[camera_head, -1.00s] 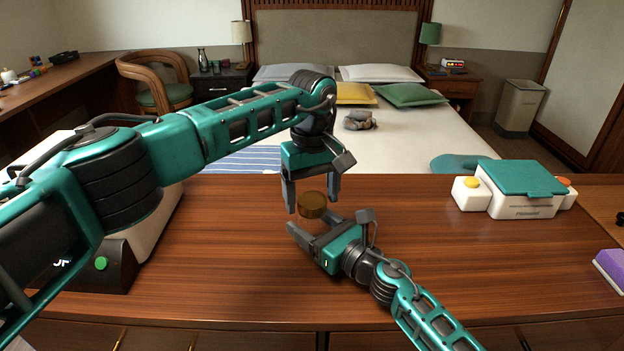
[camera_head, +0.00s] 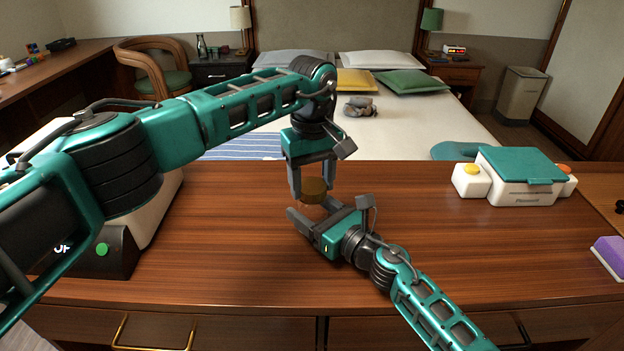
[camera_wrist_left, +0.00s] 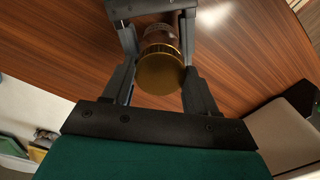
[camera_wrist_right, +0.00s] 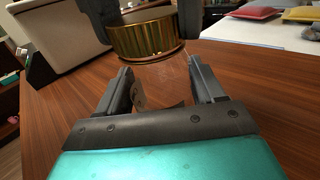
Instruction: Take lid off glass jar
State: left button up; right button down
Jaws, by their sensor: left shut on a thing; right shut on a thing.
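The glass jar's round gold-brown lid (camera_head: 313,187) is above the desk, between the fingers of my left gripper (camera_head: 312,195). My left gripper reaches down from above and is shut on the lid; the left wrist view shows the lid's flat top (camera_wrist_left: 162,73) between both fingers. My right gripper (camera_head: 311,208) comes in low from the right and is shut on the clear glass jar (camera_wrist_right: 160,92), below the lid. The glass is hard to see and mostly hidden in the head view. The lid looks in line over the jar; I cannot tell whether they touch.
The wooden desk (camera_head: 230,240) is mostly clear around the jar. A white and teal device (camera_head: 520,178) stands at the right, with a purple and white block (camera_head: 608,255) near the right edge. A white and black machine with a green button (camera_head: 102,249) stands at the left.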

pick_arm(q)
jog(key=n, duration=0.4)
jog(key=shift+n, duration=0.3)
jog(key=n, duration=1.2)
jog(key=shift+n, duration=0.4)
jog(key=n, duration=0.5)
jog(key=shift+n, duration=0.3)
jog(key=n, duration=0.7)
jog(key=shift+n, duration=0.3)
jog(key=n, duration=0.5)
jog(key=shift+r, duration=0.1)
